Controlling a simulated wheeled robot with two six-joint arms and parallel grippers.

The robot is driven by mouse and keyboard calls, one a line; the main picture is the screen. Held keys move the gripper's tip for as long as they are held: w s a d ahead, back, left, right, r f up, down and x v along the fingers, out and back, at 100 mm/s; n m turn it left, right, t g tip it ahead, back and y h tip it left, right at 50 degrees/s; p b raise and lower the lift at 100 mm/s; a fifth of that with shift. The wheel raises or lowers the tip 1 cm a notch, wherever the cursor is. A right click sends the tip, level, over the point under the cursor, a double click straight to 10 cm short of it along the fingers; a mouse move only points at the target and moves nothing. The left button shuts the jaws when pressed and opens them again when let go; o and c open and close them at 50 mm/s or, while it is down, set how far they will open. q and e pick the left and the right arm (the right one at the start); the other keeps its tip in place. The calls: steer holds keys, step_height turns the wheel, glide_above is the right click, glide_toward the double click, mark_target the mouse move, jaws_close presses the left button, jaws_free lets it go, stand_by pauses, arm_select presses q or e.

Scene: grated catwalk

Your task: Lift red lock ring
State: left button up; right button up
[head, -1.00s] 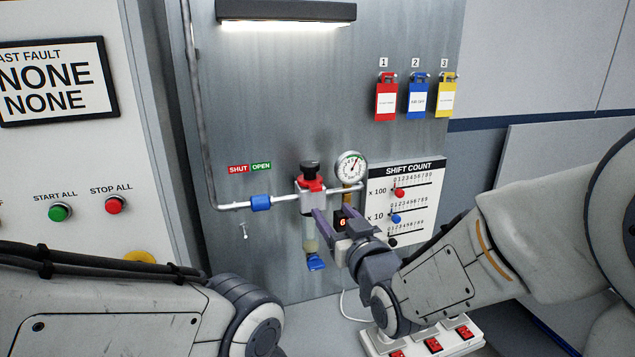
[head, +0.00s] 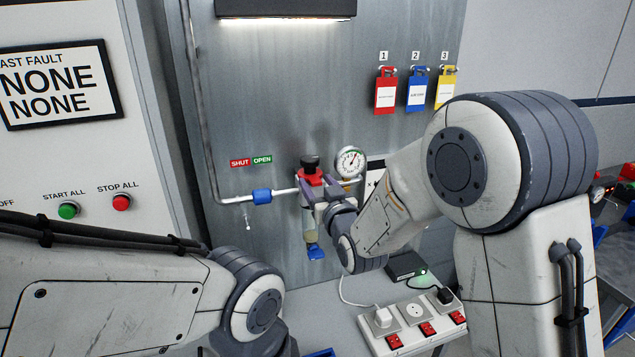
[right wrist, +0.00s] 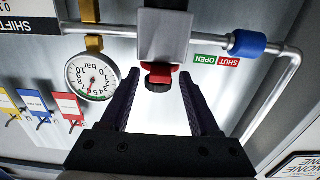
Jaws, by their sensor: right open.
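The red lock ring (head: 309,179) sits under the black knob (head: 309,162) on top of the regulator on the steel panel. In the right wrist view, which is upside down, the red ring (right wrist: 160,69) and black knob (right wrist: 158,84) show between my fingers. My right gripper (right wrist: 160,78) is open, one finger on each side of the ring, with visible gaps. In the head view my right gripper (head: 318,190) is at the ring's height and hides part of the regulator. My left arm shows at lower left, but its gripper is outside the picture.
A pressure gauge (head: 350,161) stands close right of the regulator. A pipe with a blue collar (head: 262,197) runs left, below the SHUT/OPEN label (head: 250,161). Lockout tags, one red (head: 385,94), hang upper right. A power strip (head: 413,322) lies below my right forearm.

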jaws_close()
steer(key=shift+r+b, duration=0.35)
steer(key=shift+r, duration=0.65)
jaws_free()
